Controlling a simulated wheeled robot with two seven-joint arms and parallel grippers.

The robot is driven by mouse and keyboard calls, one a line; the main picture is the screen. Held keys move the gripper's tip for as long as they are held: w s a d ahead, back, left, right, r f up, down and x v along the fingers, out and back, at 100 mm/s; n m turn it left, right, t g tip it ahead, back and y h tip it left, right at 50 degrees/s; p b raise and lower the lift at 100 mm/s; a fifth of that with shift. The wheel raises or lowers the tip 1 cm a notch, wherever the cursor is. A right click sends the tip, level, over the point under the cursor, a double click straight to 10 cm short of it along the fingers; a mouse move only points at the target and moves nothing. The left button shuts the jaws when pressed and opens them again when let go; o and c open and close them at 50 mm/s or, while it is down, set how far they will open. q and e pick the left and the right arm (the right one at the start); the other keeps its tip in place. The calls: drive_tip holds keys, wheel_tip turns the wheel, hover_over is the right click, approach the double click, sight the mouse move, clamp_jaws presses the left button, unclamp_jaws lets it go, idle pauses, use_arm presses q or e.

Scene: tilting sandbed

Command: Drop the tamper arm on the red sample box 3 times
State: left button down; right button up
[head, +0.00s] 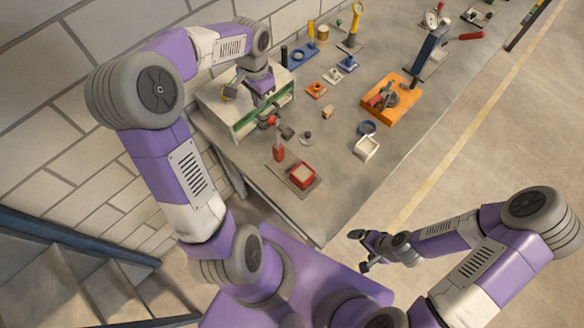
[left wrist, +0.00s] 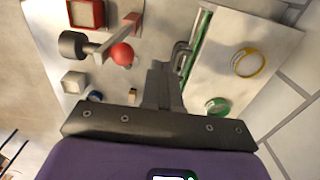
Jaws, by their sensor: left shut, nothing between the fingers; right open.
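The red sample box (head: 302,175), open-topped with pale filling, sits on a flat plate near the table's front edge. It also shows at the top of the left wrist view (left wrist: 85,13). The tamper stands beside it, with a red post (head: 278,153), a grey weight (head: 287,133) and a red ball knob (left wrist: 122,53). The weight (left wrist: 73,44) is clear of the box, which is uncovered. My left gripper (head: 266,104) is shut and empty, close to the knob; contact cannot be told. My right gripper (head: 361,250) is open and empty, beyond the table's front edge.
A white box with green trim (head: 218,113) stands beside my left gripper. The tabletop between the red box and white box is clear.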

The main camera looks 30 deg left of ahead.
sight(277, 120)
use_arm(q)
drive_tip(key=shift+f, duration=0.1)
wheel_tip(277, 120, down, 3)
drive_tip(key=shift+f+b, duration=0.15)
drive_tip(key=shift+b, duration=1.05)
drive_tip(key=shift+s+d+b, duration=0.3)
drive_tip(key=shift+d, duration=0.8)
drive_tip(key=shift+s+d+b, duration=0.3)
drive_tip(key=shift+d+b, duration=0.05)
drive_tip(key=shift+d, duration=0.7)
drive_tip(key=shift+s+d+b, duration=0.3)
drive_tip(key=shift+d, duration=0.8)
wheel_tip(277, 120, up, 8)
drive_tip(key=p, duration=0.6)
drive_tip(key=shift+p, duration=0.4)
